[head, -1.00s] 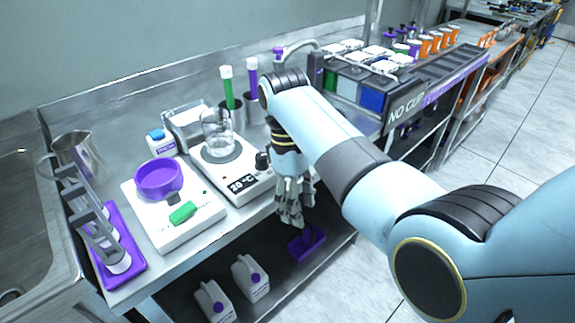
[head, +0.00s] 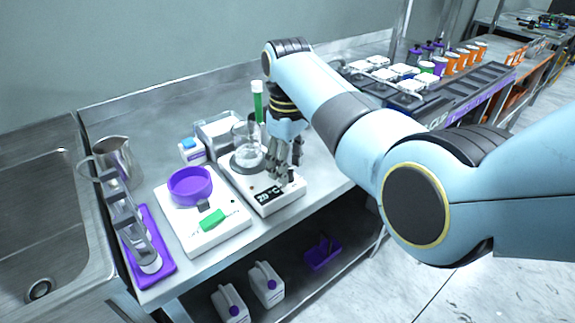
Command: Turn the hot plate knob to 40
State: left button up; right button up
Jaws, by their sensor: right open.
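The white hot plate (head: 246,186) stands on the steel table. Its black display (head: 269,194) appears to read 20 °C. A glass beaker (head: 246,151) sits on its round grey top. My right gripper (head: 279,180) is open and points down over the front right part of the hot plate, just above and behind the display. The knob is hidden behind the fingers, so I cannot tell whether they touch it or are around it. My left gripper is out of view.
Left of the hot plate is a white scale (head: 186,232) with a purple bowl (head: 189,184) and a green object (head: 212,220). A purple rack (head: 158,265) and a metal jug (head: 117,158) stand farther left.

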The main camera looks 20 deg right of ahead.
jog(key=shift+f, duration=0.3)
grip_shut()
dwell(0.3)
